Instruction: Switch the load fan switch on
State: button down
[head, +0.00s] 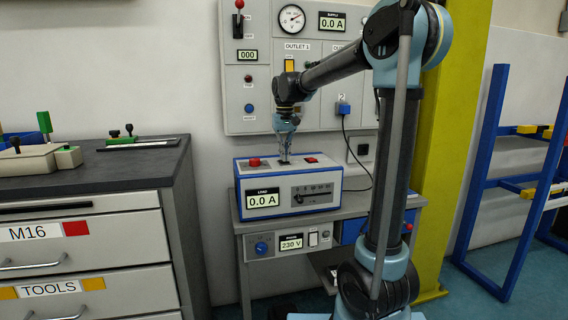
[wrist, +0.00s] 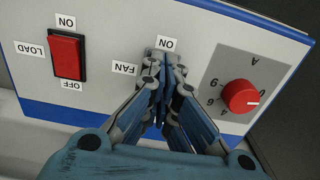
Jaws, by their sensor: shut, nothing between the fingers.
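The load box (head: 240,178) is a white and blue unit whose front display (head: 264,199) reads 0.0 A. Its top panel also fills the wrist view (wrist: 120,30), with lettering upside down. The fan switch sits by the FAN label (wrist: 124,68) and the ON label (wrist: 166,43); my fingers hide it there, so its position cannot be told. My gripper (wrist: 164,68) is shut and empty, its fingertips over that spot. In the head view my gripper (head: 284,156) points down at the middle of the box top; contact is unclear.
A red load rocker switch (wrist: 67,57) and a red knob (wrist: 241,96) flank my fingers on the panel. A wall panel (head: 264,75) with gauge and switches stands behind. A drawer cabinet (head: 95,225) is at left, a blue rack (head: 490,170) at right.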

jog(key=shift+f, duration=0.35)
dwell(0.3)
jog(key=shift+r, duration=3.5)
jog(key=s+d+f, duration=0.4)
jog(key=s+d, duration=0.5)
jog(key=s+d+f+m+t, duration=0.1)
jog(key=s+d+f, duration=0.5)
jog(key=s+f, duration=0.5)
jog(key=s+d+f+m+t, duration=0.1)
jog(key=s+d+f+m, duration=0.1)
jog(key=s+d+f, duration=0.4)
jog(key=s+f, duration=0.5)
jog(key=f, duration=0.1)
jog(key=shift+s+d, duration=0.3)
jog(key=shift+s, duration=0.1)
